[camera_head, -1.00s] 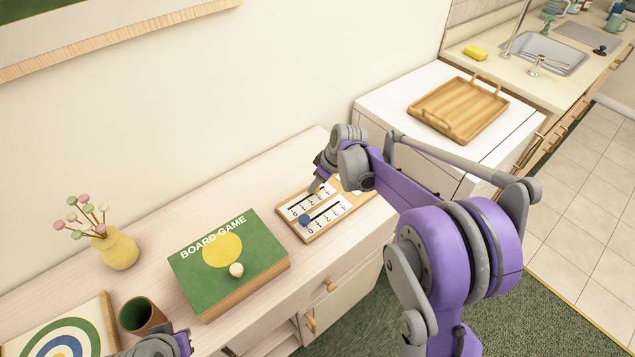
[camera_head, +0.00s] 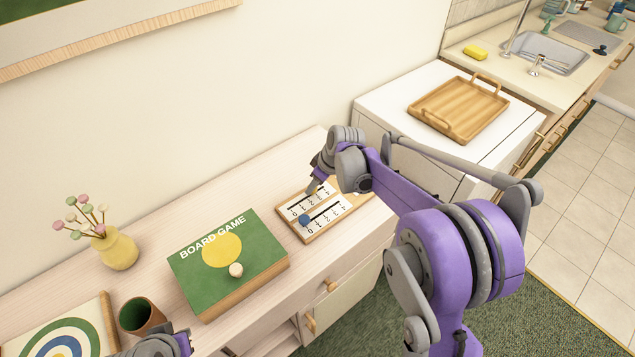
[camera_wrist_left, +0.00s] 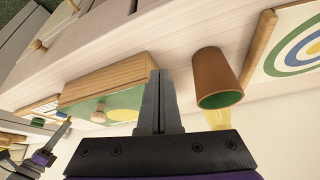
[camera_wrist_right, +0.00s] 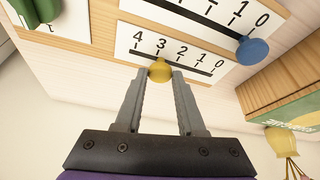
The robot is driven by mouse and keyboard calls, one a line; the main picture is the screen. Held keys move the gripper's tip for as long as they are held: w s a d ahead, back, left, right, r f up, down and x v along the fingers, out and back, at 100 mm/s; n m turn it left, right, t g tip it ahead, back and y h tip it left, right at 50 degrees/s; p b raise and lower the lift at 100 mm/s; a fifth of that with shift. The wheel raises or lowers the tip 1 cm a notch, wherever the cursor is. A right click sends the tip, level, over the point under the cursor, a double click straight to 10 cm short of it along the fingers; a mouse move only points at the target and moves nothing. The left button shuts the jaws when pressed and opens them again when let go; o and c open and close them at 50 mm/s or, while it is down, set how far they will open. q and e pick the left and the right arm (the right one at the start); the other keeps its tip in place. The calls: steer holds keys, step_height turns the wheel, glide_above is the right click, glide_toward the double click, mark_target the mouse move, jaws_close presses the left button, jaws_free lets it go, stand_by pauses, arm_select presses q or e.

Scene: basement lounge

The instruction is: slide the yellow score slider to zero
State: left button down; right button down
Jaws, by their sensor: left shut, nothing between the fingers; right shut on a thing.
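The wooden scoreboard (camera_head: 343,215) lies on the cabinet top, with two numbered tracks. In the right wrist view, the yellow slider (camera_wrist_right: 160,70) sits at about the 3 mark of its track, whose 0 is to the right. My right gripper (camera_wrist_right: 160,76) is shut on the yellow slider; in the head view the gripper (camera_head: 312,190) largely hides it. The blue slider (camera_head: 305,220) is at the 0 end of the other track, and it also shows in the right wrist view (camera_wrist_right: 252,51). My left gripper (camera_wrist_left: 158,75) is shut and empty.
A green board game box (camera_head: 205,275) with a pale knob on top lies left of the scoreboard. A brown cup (camera_head: 137,316), a yellow vase (camera_head: 117,250) and a ringed target board (camera_head: 105,325) stand further left. A wooden tray (camera_head: 460,105) is on the white unit behind.

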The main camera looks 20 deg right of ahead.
glide_above(292, 211)
steer(key=shift+a+b, duration=0.15)
steer(key=shift+b, duration=0.2)
steer(key=c, duration=0.5)
jaws_free()
steer(key=shift+a, duration=0.1)
steer(key=shift+r, duration=0.15)
steer(key=v, duration=1)
steer(key=shift+r+p, duration=0.25)
steer(key=shift+p, duration=0.05)
